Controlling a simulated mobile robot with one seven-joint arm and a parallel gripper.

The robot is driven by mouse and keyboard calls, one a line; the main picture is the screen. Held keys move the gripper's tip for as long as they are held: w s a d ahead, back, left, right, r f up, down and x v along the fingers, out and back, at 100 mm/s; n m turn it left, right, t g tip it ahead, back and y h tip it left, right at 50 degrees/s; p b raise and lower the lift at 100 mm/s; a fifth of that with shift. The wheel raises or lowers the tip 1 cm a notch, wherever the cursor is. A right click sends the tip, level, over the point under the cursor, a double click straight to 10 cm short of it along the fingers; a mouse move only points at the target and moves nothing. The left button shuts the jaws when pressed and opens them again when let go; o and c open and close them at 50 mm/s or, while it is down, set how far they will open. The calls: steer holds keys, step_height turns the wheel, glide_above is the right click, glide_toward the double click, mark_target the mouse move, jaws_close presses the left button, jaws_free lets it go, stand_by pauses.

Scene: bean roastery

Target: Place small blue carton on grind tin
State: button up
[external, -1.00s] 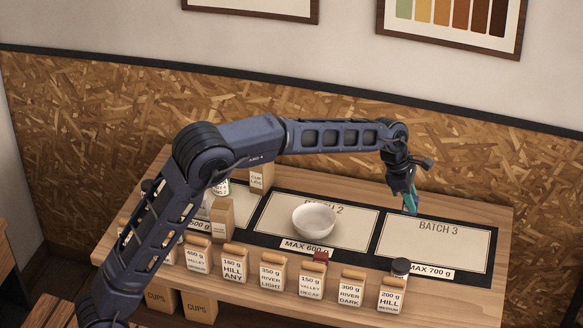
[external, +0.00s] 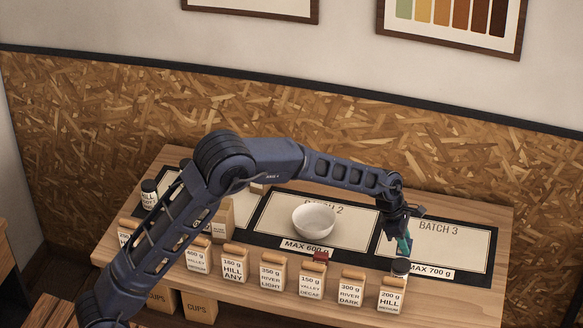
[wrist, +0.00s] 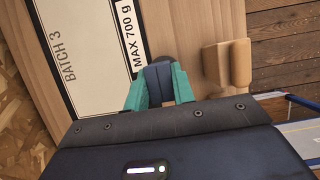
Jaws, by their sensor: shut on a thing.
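My gripper (external: 404,246) has teal fingers and is shut on the small blue carton, which shows dark blue between the fingertips in the wrist view (wrist: 159,84). In the external view the carton is mostly hidden by the fingers.
A white bowl (external: 314,220) sits on Batch 2. The Batch 3 mat (external: 450,245) is clear.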

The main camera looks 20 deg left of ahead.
steer(key=shift+f, duration=2)
steer(key=shift+f, duration=0.1)
steer(key=o, duration=1)
steer(key=v, duration=1.2)
steer(key=shift+a, duration=0.15)
